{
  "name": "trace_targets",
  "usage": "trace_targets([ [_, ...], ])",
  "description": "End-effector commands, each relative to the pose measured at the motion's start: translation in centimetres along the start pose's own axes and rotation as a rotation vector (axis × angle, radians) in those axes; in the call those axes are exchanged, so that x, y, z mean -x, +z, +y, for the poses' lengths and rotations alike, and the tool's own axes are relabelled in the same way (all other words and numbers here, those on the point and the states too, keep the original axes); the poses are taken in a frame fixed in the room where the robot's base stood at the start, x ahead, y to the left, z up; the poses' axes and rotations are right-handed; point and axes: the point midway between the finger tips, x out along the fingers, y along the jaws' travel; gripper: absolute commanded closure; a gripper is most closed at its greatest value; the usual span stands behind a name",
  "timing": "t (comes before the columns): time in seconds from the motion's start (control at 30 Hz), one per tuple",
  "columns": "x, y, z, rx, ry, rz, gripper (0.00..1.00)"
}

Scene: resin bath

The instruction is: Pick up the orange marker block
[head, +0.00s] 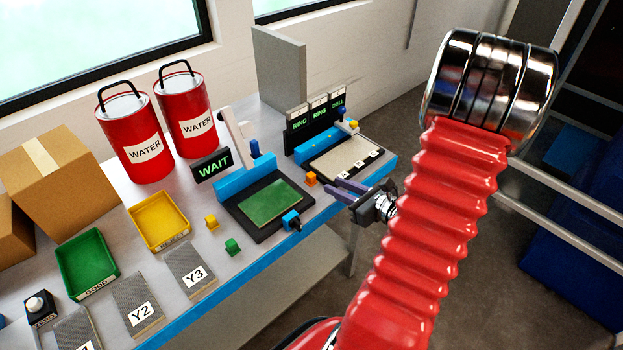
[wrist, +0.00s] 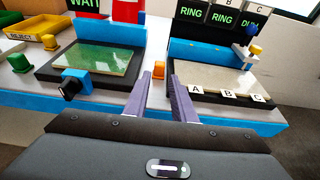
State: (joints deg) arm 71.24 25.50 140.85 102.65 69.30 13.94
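The orange marker block (head: 311,178) is a small cube on the table near its front edge, between the two black stations. In the wrist view the orange marker block (wrist: 159,71) shows beyond and between my fingertips. My gripper (head: 334,187) has two purple fingers, apart and empty, just to the right of the block in the head view. In the wrist view my gripper (wrist: 158,84) is open, with a gap between the fingers. The fingers do not appear to touch the block.
A station with a pale plate (head: 343,158) stands right. Yellow (head: 211,222) and green (head: 232,246) blocks sit farther left. The blue table edge (wrist: 225,121) is close.

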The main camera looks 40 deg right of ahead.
Motion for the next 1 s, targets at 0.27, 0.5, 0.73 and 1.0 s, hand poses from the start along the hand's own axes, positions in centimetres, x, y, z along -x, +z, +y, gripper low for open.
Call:
trace_targets([
  [0.27,-3.2,0.0,0.1,0.000,0.002,0.001,0.77],
  [0.5,-4.4,0.0,0.1,-0.001,0.001,0.001,0.77],
  [0.73,-4.4,0.0,0.1,0.000,0.001,0.001,0.77],
  [1.0,-5.9,0.1,0.1,0.001,0.004,0.000,0.77],
])
